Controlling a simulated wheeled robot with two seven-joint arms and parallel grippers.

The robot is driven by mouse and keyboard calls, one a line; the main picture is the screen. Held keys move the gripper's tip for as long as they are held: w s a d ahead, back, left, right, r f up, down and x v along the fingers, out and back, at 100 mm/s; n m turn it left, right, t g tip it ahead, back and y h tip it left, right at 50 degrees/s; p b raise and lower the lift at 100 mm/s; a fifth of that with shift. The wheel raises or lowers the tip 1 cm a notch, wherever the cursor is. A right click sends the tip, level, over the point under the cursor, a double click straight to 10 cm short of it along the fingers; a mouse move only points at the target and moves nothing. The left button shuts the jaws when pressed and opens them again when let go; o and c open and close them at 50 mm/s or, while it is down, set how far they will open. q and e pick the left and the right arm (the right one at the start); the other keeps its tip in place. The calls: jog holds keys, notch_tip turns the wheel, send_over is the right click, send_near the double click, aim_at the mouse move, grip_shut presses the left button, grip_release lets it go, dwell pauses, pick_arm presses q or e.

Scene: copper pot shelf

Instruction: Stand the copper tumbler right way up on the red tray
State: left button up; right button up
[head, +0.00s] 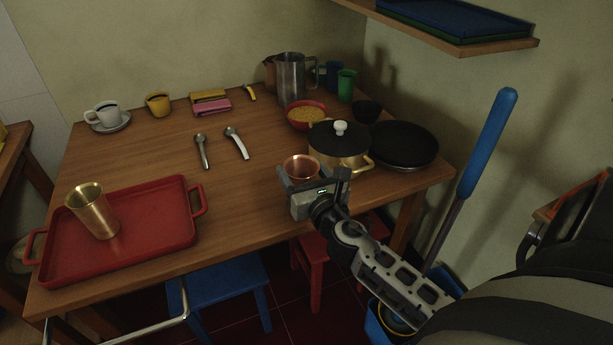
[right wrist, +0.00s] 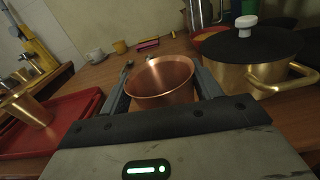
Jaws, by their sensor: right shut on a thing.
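The copper tumbler (head: 301,165) is near the table's front right part, its open rim facing up. My right gripper (head: 312,177) is shut around it, one finger on each side. In the right wrist view the tumbler (right wrist: 160,82) shows its hollow inside between the fingers. Its base is hidden, so I cannot tell whether it touches the table. The red tray (head: 150,247) lies at the table's left front, with a brass tumbler (head: 93,210) standing on it. My left gripper is not in view.
A lidded pot (head: 338,145) stands just behind the held tumbler, with a black pan (head: 402,145) to its right. Two metal utensils (head: 237,143) lie mid-table. The wood between tray and tumbler is clear. The tray's right half is bare.

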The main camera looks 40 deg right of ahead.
aim_at(295, 167)
jog(key=shift+x, duration=2.55)
jog(key=shift+w+f, duration=0.1)
jog(key=shift+f, duration=0.15)
jog(key=shift+f+b, duration=0.55)
jog(key=shift+b, duration=0.1)
jog(key=o, duration=1.2)
